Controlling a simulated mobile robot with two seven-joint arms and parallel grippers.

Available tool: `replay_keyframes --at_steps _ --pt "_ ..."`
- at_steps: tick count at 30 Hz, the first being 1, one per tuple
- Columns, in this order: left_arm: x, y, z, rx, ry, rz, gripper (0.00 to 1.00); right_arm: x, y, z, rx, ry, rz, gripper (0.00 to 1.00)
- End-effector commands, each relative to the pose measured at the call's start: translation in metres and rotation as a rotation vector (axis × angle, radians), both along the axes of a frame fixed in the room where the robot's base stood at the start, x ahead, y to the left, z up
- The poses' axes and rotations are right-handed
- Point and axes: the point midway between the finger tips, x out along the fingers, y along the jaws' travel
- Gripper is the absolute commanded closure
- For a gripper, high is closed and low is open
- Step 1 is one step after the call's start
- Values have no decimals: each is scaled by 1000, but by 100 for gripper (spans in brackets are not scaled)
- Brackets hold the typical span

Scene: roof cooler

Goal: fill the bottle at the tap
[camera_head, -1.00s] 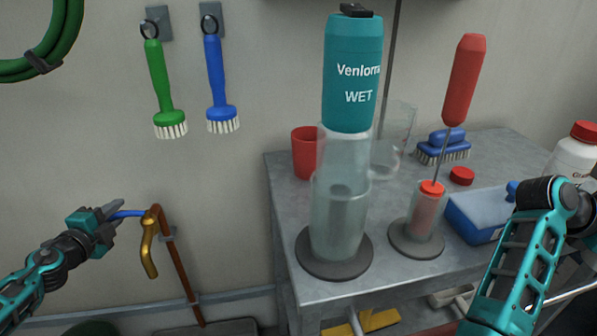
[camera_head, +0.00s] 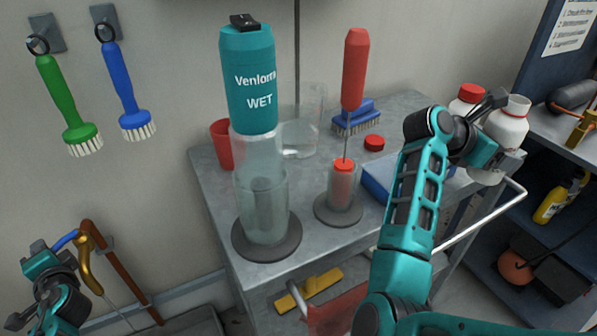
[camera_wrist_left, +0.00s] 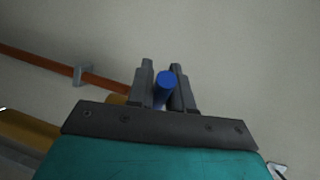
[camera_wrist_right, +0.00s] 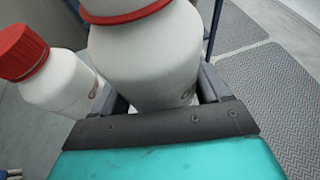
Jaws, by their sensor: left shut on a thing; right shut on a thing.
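My right gripper (camera_head: 500,140) is shut on a white bottle (camera_head: 508,122) with an uncapped mouth, held at the cart's right end. The bottle fills the middle of the right wrist view (camera_wrist_right: 145,55), a red ring at its neck. The brass tap (camera_head: 88,268) is on a copper pipe by the wall at lower left, far from the bottle. My left gripper (camera_head: 52,250) is shut on the tap's blue handle (camera_head: 66,239), also seen in the left wrist view (camera_wrist_left: 165,88). A thin pale line runs below the spout; I cannot tell whether it is water.
A red-capped white bottle (camera_head: 468,98) stands beside the held one. The grey cart (camera_head: 215,190) carries a teal flask (camera_head: 248,80), a red-handled tool (camera_head: 355,70), a loose red cap (camera_head: 374,143) and a red cup (camera_head: 222,145). A grey basin (camera_head: 195,325) is low near the tap.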

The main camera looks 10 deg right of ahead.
Motion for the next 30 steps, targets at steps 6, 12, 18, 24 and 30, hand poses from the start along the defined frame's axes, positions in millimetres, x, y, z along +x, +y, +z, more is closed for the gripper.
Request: replay_keyframes --at_steps 6,12,18,24,30 --pt "0 -5 -1 -1 1 39 100 0 0 -3 0 0 0 60" --pt "0 -6 -1 1 1 47 100 0 0 -3 0 0 0 60" --pt "0 -6 0 0 0 46 100 0 0 -3 0 0 0 60" --pt "0 -5 0 0 0 45 64 0 0 -3 0 0 0 60" --pt "0 -5 0 0 0 45 59 0 0 -3 0 0 0 60"
